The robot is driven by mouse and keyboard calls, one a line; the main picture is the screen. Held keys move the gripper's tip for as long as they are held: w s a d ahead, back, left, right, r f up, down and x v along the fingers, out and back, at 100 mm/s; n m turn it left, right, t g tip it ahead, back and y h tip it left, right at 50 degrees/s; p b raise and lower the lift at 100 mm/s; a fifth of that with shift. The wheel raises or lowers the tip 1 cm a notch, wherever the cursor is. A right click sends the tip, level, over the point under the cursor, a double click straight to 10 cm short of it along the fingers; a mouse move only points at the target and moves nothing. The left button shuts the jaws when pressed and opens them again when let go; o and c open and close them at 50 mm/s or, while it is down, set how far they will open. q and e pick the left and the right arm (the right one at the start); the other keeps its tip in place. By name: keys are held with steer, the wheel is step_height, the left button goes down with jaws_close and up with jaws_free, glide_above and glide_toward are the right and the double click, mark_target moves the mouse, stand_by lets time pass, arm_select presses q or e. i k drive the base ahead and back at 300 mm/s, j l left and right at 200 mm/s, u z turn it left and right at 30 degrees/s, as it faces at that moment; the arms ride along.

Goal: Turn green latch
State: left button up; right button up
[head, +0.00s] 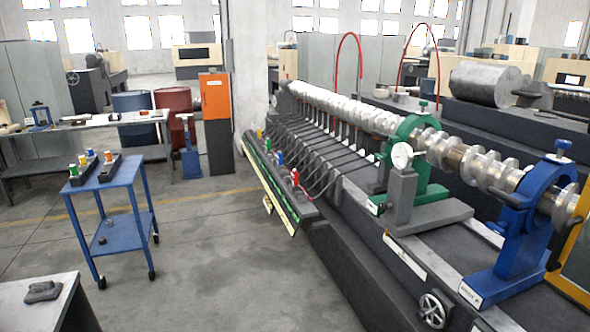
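A green clamp stand (428,192) holds a long metal crankshaft (465,155) on the machine bed at the right. A green knob or latch (422,105) sticks up from the top of its ring. Its exact turn is too small to tell. A round pale dial (402,155) stands in front of the green stand and hides part of it. A similar blue clamp stand (522,230) with a blue knob (562,147) holds the shaft nearer to me. Neither of my grippers is in view.
A slanted panel with coloured handles (281,172) runs along the bed's left side. A handwheel (434,308) projects at the front. A blue cart (124,222) with small coloured cans stands at left, and a table corner (40,312) lies lower left. The middle floor is clear.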

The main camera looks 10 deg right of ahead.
mark_target(381, 157)
steer(key=i+j+z, duration=0.25)
steer(key=i+z, duration=0.25)
steer(key=i+j+z, duration=0.35)
steer(key=z, duration=0.15)
steer(key=i+j+z, duration=0.15)
steer(key=j, duration=0.15)
steer(key=i+j+z, duration=0.2)
steer(key=j, duration=0.15)
steer(key=j+z, duration=0.15)
steer(key=j, duration=0.15)
steer(key=i+j+z, duration=0.15)
steer(key=j, duration=0.2)
steer(key=k, duration=0.05)
